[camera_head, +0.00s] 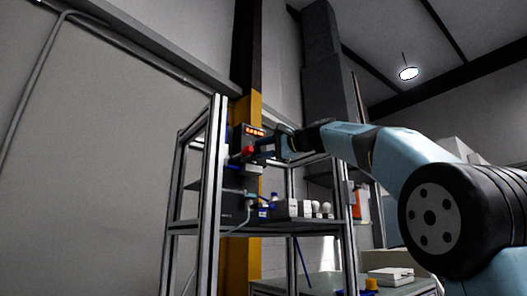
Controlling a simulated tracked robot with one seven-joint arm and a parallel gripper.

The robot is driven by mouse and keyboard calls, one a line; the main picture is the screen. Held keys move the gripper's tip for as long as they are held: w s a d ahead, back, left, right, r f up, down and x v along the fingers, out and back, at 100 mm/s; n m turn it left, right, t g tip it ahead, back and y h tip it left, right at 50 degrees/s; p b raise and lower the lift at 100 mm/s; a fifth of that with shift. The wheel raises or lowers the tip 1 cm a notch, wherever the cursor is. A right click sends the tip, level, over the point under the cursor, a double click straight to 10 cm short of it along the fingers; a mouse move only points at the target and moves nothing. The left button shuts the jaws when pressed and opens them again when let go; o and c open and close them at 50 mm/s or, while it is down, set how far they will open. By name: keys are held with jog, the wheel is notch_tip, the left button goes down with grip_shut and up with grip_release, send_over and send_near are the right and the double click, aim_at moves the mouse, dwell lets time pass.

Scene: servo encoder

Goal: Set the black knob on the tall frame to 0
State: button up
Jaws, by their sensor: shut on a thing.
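A tall frame (214,185) of metal profiles stands left of the middle. It carries a dark box (239,181) with a small lit red-orange display (254,131); its digits are too small to read. My gripper (256,151) reaches in from the right against the front of this box, just below the display. It is shut, with its fingertips at the black knob. The knob itself is hidden or merges with the dark fingers, so its setting cannot be read.
A red round part (248,150) sits right beside my fingertips. A shelf (285,226) below holds several small white boxes and a blue-capped bottle (274,197). A grey cable (240,223) hangs from the box. A green table (322,282) stands lower right.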

jog(key=n, duration=0.2)
jog(key=n+g+h, duration=0.1)
jog(key=n, duration=0.2)
jog(key=shift+a+h, duration=0.1)
jog(key=shift+h, duration=0.2)
jog(key=n+h, duration=0.1)
jog(key=n, duration=0.1)
jog(key=n+h, duration=0.1)
jog(key=n, duration=0.2)
jog(key=shift+a+r+h, duration=0.15)
jog(key=shift+r+h, duration=0.05)
jog(key=shift+h, duration=0.1)
jog(key=n, duration=0.1)
jog(key=n+t+h, duration=0.1)
jog(key=n, duration=0.1)
jog(key=n+h, duration=0.1)
jog(key=shift+s+a+r+n+t, duration=0.1)
jog(key=shift+s+a+n+t, duration=0.05)
jog(key=shift+s+n+t, duration=0.15)
jog(key=n+h, duration=0.1)
jog(key=n, duration=0.1)
jog(key=n+t+h, duration=0.1)
jog(key=n, duration=0.1)
jog(key=shift+a+t, duration=0.2)
jog(key=shift+t, duration=0.1)
jog(key=shift+s, duration=0.1)
jog(key=o, duration=1)
jog(key=shift+r, duration=0.1)
jog(key=shift+o, duration=0.2)
